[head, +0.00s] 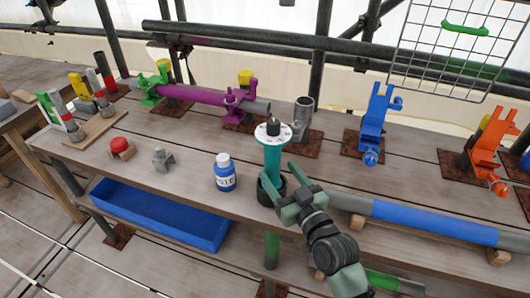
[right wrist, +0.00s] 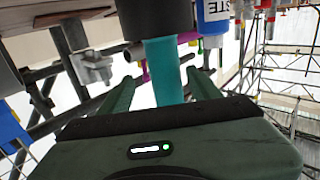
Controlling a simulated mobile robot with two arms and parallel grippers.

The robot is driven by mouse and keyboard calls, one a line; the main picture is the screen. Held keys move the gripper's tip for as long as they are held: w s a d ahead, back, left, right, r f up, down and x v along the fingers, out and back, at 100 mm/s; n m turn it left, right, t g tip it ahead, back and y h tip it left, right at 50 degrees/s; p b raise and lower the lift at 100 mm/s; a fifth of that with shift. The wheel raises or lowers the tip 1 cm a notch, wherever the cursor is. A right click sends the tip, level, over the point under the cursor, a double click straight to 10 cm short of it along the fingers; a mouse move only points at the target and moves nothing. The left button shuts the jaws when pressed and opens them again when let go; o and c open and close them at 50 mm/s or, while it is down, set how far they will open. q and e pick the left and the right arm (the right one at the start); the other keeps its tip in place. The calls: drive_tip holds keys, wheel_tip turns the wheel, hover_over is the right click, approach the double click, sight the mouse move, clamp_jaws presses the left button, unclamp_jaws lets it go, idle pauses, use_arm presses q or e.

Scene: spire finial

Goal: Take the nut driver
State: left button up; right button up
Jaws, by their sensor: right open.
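The nut driver, as I take it, is the teal upright tool (head: 272,162) with a white disc and dark tip on top. It stands in a black round holder (head: 268,190) near the bench's front edge. My right gripper (head: 279,194) is open at the holder, with its fingers around the lower teal part. In the right wrist view, the teal shaft (right wrist: 165,72) runs between the two open fingers, with the dark holder (right wrist: 155,18) above it in the picture. I cannot tell whether the fingers touch the shaft. My left gripper is not in view.
A blue-and-white bottle (head: 225,175) stands just left of the holder. A grey fitting (head: 162,159) and a red-capped block (head: 121,148) lie farther left. A blue-banded pipe (head: 430,222) lies right of my gripper. A blue tray (head: 160,213) sits below.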

sight(269, 163)
drive_tip(key=shift+w+a+r+p, duration=0.3)
drive_tip(key=shift+w+a+r, duration=0.1)
drive_tip(key=shift+w+a, duration=0.3)
drive_tip(key=x, duration=0.3)
drive_tip(key=shift+a+f, duration=0.1)
drive_tip(key=shift+f, duration=0.1)
drive_tip(key=shift+w+a, duration=0.25)
drive_tip(key=shift+w, duration=0.3)
drive_tip(key=c, duration=1.2)
clamp_jaws()
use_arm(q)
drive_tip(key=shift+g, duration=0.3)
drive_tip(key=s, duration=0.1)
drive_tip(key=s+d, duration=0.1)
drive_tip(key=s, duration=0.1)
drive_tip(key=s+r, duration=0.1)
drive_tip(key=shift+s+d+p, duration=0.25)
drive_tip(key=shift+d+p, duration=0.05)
use_arm(e)
drive_tip(key=shift+r, duration=0.15)
